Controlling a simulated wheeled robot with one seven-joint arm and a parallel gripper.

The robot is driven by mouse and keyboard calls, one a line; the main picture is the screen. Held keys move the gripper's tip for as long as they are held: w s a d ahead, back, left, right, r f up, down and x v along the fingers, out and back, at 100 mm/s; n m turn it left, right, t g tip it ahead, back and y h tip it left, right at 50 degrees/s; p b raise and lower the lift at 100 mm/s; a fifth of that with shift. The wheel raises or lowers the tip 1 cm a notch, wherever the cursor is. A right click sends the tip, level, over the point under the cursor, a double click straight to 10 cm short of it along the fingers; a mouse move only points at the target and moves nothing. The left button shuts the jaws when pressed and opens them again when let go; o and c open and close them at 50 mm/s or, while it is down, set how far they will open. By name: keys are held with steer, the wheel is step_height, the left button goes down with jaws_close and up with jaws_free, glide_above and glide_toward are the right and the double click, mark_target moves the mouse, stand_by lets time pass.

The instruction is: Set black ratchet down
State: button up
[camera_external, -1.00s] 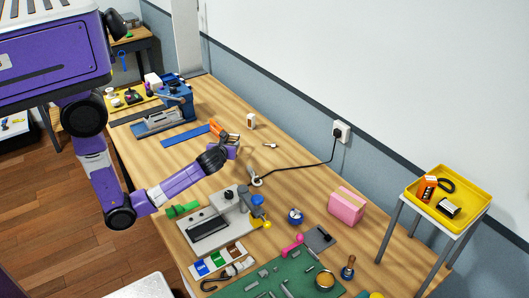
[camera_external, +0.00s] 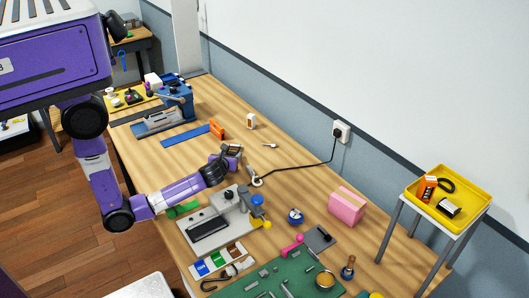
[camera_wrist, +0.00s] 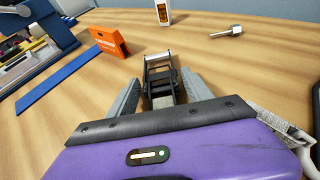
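The black ratchet (camera_wrist: 161,78), a dark metal frame with crossbars, lies between the two grey fingertips of my gripper (camera_wrist: 160,88) in the wrist view. The fingers flank it closely on both sides, and my gripper appears shut on it. In the external view the ratchet (camera_external: 235,150) shows small and dark at the end of my gripper (camera_external: 230,155), low over the middle of the wooden bench. Whether its underside touches the bench is hard to tell.
An orange box (camera_external: 217,129) and a blue strip (camera_external: 185,136) lie beyond my gripper. A black cable (camera_external: 300,168) runs to the wall socket. A grey machine (camera_external: 215,225) is nearer. Bare wood surrounds the ratchet.

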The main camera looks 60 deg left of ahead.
steer(key=shift+o, duration=0.4)
steer(key=shift+r, duration=0.15)
steer(key=v, duration=1.2)
steer(key=shift+a, duration=0.15)
